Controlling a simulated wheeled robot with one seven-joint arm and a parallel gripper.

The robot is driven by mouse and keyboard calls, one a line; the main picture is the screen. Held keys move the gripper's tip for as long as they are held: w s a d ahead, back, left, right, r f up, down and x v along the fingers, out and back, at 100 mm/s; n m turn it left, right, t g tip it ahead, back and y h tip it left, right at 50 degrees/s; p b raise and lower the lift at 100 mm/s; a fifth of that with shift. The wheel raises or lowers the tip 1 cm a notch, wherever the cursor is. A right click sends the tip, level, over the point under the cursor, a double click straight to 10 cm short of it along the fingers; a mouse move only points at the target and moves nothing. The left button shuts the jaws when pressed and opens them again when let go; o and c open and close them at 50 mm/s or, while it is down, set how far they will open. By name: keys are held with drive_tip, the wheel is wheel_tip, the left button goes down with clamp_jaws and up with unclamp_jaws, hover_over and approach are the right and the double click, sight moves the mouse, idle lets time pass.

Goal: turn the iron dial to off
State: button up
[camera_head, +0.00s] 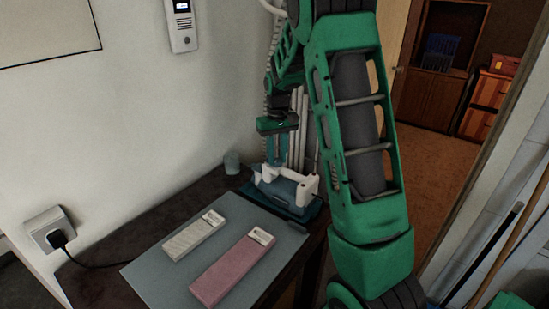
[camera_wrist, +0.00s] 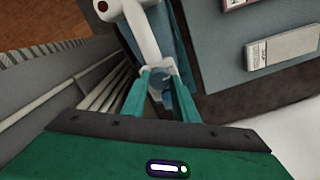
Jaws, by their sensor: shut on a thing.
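The iron (camera_head: 301,185), with a white handle and a blue-teal body, sits at the far end of the dark table, near the wall. It also shows in the wrist view, where its white body (camera_wrist: 142,32) lies ahead of my gripper. My gripper (camera_head: 276,164) points down over the iron. In the wrist view, its two teal fingers (camera_wrist: 161,76) are on either side of the small blue dial (camera_wrist: 160,81), shut on it. The dial's markings and setting are too small to read. The fingers hide the dial in the head view.
A grey mat (camera_head: 150,270) on the table bears a pale block (camera_head: 194,236) and a pink block (camera_head: 230,271). A small cup (camera_head: 232,163) stands by the wall, left of the iron. A plug sits in the wall socket (camera_head: 48,230). White pipes (camera_head: 298,125) stand behind the iron.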

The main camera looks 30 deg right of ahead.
sight(278, 159)
drive_tip(key=shift+d, duration=0.15)
drive_tip(key=n, duration=0.4)
drive_tip(key=shift+n, duration=0.4)
drive_tip(key=n, duration=0.5)
drive_tip(key=shift+n, duration=0.4)
drive_tip(key=o, duration=1.1)
drive_tip(key=shift+c, duration=0.2)
drive_tip(key=shift+r, duration=0.1)
wheel_tip(278, 159, up, 10)
drive_tip(key=shift+r, duration=0.25)
